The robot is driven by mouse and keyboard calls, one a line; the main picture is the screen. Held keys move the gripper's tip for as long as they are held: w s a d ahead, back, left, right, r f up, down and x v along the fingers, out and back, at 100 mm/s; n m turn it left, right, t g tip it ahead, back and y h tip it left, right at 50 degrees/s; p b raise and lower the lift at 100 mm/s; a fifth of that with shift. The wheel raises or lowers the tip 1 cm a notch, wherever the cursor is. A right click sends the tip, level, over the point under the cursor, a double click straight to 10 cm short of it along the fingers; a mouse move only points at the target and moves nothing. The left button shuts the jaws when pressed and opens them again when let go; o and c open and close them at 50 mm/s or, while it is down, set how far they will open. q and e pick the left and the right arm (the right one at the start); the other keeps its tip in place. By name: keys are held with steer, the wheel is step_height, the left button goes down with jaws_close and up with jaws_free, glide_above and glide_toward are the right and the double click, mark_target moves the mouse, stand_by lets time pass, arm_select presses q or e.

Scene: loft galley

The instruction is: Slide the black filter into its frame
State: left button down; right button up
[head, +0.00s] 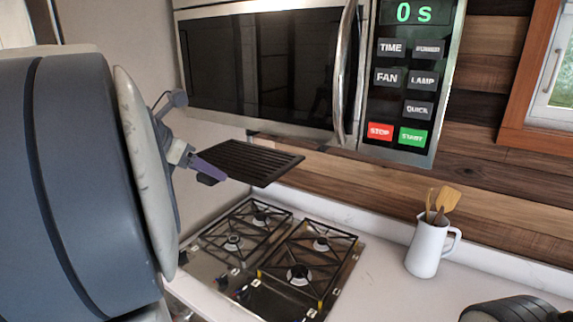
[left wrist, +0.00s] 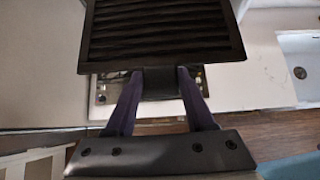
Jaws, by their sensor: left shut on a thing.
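The black filter (head: 252,162) is a flat, ribbed, dark panel held out below the left part of the microwave's underside in the head view. In the left wrist view the filter (left wrist: 160,32) fills the top middle, with a small tab on its near edge. My left gripper (head: 207,170) is shut on that tab; in the left wrist view its two purple fingers (left wrist: 160,82) stand on either side of it. The filter's frame cannot be made out; the underside of the microwave (head: 265,70) is mostly hidden from this angle. My right gripper is not seen.
A gas cooktop (head: 275,262) lies below the filter. A white jug (head: 425,250) with wooden utensils stands on the counter to its right. A dark rounded thing (head: 510,310) shows at the bottom right. The space between filter and cooktop is clear. My left arm covers the left side.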

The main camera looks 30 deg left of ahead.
mark_target(263, 148)
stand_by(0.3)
arm_select(q)
steer(key=shift+w+d+p, duration=0.15)
steer(key=shift+w+p, duration=0.4)
steer(key=shift+w, duration=0.9)
steer(key=shift+w+d+p, duration=0.1)
steer(key=shift+w+p, duration=0.4)
steer(key=shift+w, duration=0.9)
steer(key=shift+p, duration=0.6)
steer(key=shift+w+d+p, duration=0.2)
steer(key=shift+w+p, duration=0.85)
steer(key=shift+w, duration=1.6)
steer(key=shift+w+d+p, duration=0.2)
steer(key=shift+w+p, duration=1.15)
steer(key=shift+w, duration=1.45)
